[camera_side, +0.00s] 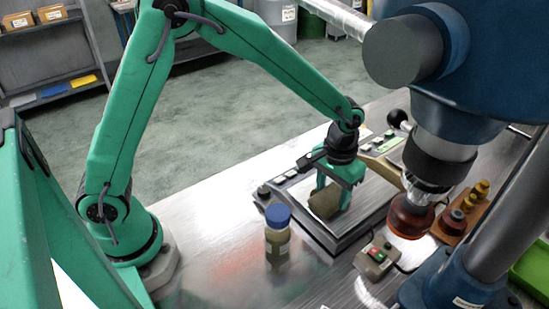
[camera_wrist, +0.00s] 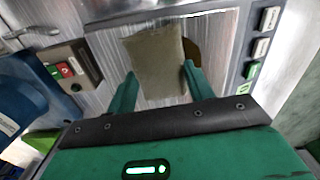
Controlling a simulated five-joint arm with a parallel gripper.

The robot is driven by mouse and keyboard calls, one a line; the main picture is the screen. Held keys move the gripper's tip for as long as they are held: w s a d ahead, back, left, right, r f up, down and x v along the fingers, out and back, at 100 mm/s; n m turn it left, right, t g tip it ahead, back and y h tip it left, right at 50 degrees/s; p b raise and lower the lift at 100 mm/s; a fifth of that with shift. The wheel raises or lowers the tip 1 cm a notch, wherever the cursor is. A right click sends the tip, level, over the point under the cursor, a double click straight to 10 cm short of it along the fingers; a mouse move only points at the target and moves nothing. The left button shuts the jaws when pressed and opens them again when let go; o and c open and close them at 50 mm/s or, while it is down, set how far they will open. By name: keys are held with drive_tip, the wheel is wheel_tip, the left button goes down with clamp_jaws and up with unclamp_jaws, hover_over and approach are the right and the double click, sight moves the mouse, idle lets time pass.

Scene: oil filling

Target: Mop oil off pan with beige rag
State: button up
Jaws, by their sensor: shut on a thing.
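The beige rag (camera_side: 325,203) is pinched between the green fingers of my gripper (camera_side: 340,185) and hangs below them over the pan. In the wrist view the rag (camera_wrist: 154,62) spans the space between both fingertips (camera_wrist: 160,78). The pan (camera_side: 374,200) is a shiny, flat metal tray on the bench, and its brushed surface (camera_wrist: 108,48) shows around the rag in the wrist view. A brown-amber patch, apparently oil (camera_wrist: 192,52), shows just right of the rag, partly hidden by it and a finger. I cannot tell whether the rag touches the pan.
A blue-capped bottle (camera_side: 278,235) stands in front of the pan. A drill press chuck (camera_side: 428,180) hangs close on the right above an amber round object (camera_side: 410,218). A red-green button box (camera_side: 377,260) sits in front right. The bench left of the bottle is clear.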

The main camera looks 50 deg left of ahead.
sight(335, 206)
drive_tip(key=shift+d, duration=1.45)
drive_tip(key=shift+s+a, duration=0.35)
drive_tip(key=shift+a, duration=1.35)
drive_tip(key=shift+s+a, duration=0.3)
drive_tip(key=shift+a, duration=1.35)
drive_tip(key=shift+s+a, duration=0.35)
drive_tip(key=shift+a, duration=1.35)
drive_tip(key=shift+d, duration=0.1)
drive_tip(key=shift+d, duration=4.95)
